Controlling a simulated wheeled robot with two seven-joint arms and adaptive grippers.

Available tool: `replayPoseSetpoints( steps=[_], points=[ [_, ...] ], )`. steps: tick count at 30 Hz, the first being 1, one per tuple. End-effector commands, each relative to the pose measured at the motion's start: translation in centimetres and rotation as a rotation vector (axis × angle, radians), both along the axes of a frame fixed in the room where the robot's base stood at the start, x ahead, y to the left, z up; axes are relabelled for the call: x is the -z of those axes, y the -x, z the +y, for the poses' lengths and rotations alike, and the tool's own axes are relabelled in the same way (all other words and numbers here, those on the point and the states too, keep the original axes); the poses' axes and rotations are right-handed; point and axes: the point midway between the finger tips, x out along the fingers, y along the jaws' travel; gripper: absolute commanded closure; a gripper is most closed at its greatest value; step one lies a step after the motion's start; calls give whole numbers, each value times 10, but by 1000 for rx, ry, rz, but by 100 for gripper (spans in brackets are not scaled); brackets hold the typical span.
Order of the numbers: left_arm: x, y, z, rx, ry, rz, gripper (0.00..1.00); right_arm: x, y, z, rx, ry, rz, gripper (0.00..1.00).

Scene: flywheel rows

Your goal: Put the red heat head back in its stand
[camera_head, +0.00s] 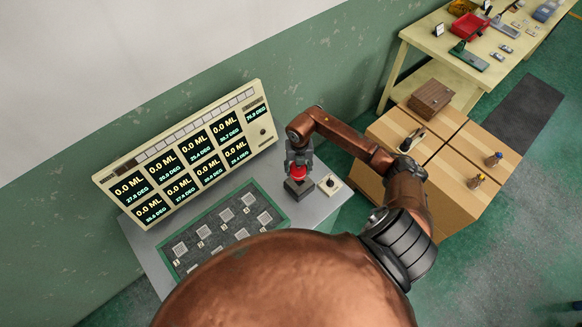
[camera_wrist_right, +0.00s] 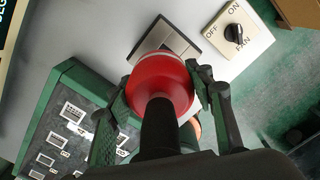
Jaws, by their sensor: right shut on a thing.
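The red heat head (camera_head: 298,173) is held by my right gripper (camera_head: 298,163), directly over a dark block-shaped stand (camera_head: 298,189) at the right end of the grey bench. In the right wrist view the red heat head (camera_wrist_right: 165,72) has a black handle (camera_wrist_right: 160,128) pointing toward the camera. My right gripper's (camera_wrist_right: 158,88) two fingers close on it from both sides. The stand's square plate (camera_wrist_right: 178,42) shows partly behind the head. I cannot tell whether the head touches the stand or is slightly above it. My left gripper is not in view.
A fan switch (camera_head: 330,184) sits just right of the stand. A green-edged panel with numbered squares (camera_head: 222,226) lies left, below a display board (camera_head: 190,160). Cardboard boxes (camera_head: 450,165) stand to the right, and a yellow table (camera_head: 470,60) behind.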

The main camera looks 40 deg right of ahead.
Motion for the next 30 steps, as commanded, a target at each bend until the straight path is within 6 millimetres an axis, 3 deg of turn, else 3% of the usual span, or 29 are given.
replayPoseSetpoints(
  steps=[6,19,30],
  points=[
    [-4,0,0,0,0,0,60,1,2,-6,89,-1,-5,81],
    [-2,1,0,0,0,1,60,2,2,-7,89,-1,-5,81],
    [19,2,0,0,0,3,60,29,2,-7,90,-1,-4,81]
  ],
)
